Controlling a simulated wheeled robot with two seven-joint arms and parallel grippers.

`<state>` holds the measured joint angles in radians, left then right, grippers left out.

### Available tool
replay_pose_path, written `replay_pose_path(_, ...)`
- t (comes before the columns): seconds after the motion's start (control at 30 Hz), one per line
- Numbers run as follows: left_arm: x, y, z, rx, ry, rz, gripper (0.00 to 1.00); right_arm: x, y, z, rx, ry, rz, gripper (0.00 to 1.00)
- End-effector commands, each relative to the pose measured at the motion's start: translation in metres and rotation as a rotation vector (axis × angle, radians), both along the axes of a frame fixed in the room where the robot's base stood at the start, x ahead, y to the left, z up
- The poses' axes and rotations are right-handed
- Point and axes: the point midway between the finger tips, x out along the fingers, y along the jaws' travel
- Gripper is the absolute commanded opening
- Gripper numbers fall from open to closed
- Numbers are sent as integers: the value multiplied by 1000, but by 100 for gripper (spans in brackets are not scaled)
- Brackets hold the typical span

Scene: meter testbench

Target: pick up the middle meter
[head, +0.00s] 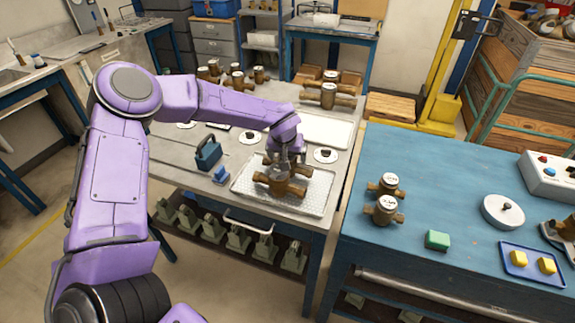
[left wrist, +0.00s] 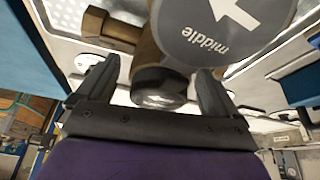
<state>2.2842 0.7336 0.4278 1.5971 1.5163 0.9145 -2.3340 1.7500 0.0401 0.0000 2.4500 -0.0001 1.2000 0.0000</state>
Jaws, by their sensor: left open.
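My left gripper (head: 288,158) is over the metal tray (head: 318,206) on the grey bench. Below it on the tray lies a brass meter (head: 287,187), partly hidden by the gripper. In the left wrist view a round grey face lettered "middle" with a white arrow marks the middle meter (left wrist: 212,38). There my left gripper (left wrist: 155,85) is open, with its two fingers on either side of the meter's dark, round-ended part. I cannot tell whether the fingers touch it. My right gripper is not in view.
Several brass meters (head: 238,78) stand at the back of the bench. A dark blue box-shaped tool (head: 208,153) stands left of the tray. Two meters (head: 383,209) and a green block (head: 437,240) are on the blue table (head: 430,170) at right, across a gap.

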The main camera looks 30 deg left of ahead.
Motion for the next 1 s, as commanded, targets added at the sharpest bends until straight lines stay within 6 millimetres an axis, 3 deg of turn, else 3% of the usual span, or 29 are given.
replay_pose_path(0.03,0,0,0,0,0,0,94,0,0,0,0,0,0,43)
replay_pose_path(0.07,0,0,0,0,0,0,88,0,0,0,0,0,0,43)
replay_pose_path(0.3,0,0,0,0,0,0,10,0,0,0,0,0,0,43)
replay_pose_path(0.33,0,0,0,0,0,0,3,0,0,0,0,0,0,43)
replay_pose_path(0.67,1,0,7,0,-4,1,3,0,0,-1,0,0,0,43)
replay_pose_path(0.87,1,0,33,-2,-7,0,3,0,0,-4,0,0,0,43)
replay_pose_path(1.0,-1,-24,58,0,-9,-4,2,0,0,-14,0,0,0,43)
